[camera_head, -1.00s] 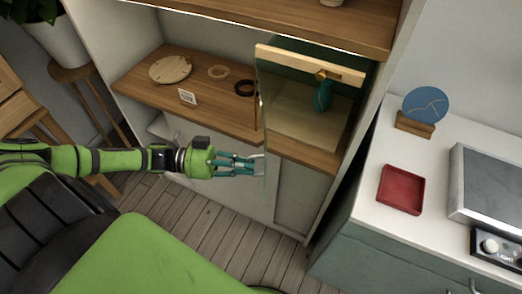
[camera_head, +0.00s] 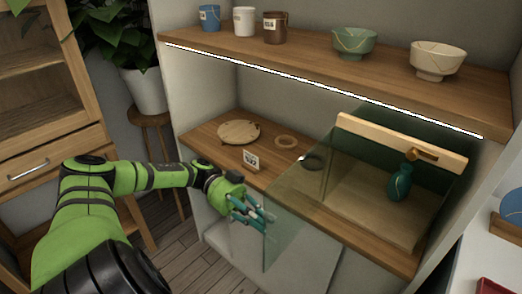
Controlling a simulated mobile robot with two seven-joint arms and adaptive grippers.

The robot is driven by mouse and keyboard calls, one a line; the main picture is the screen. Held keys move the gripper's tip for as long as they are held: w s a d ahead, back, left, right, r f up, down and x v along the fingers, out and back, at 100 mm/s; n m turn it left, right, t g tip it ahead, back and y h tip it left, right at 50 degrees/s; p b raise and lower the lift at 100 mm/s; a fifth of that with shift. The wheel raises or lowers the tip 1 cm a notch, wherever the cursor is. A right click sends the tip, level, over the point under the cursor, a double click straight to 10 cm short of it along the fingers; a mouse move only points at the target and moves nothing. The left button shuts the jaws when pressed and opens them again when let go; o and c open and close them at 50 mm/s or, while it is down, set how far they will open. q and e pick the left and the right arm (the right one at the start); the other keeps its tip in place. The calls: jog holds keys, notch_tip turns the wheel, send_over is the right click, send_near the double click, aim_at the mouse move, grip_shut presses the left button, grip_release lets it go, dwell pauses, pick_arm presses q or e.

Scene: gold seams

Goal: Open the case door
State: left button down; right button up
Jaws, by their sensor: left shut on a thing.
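The case door (camera_head: 300,205) is a clear greenish glass panel that stands swung out from the display case, past the front edge of the wooden shelf. My left gripper (camera_head: 262,218) is shut at the door's free edge, on its handle, which the fingers mostly hide. Inside the case a small teal vase (camera_head: 400,184) stands on a pale base (camera_head: 370,207), with a light wooden bar (camera_head: 400,142) holding a brass-coloured piece above it. My right gripper is out of view.
Cups and bowls stand on the upper shelf (camera_head: 300,67). A potted plant (camera_head: 145,90) is at left.

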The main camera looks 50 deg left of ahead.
pick_arm(q)
jog(key=shift+w, duration=0.1)
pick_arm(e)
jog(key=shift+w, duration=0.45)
pick_arm(q)
jog(key=c, duration=1.2)
grip_release()
jog(key=shift+a, duration=3.75)
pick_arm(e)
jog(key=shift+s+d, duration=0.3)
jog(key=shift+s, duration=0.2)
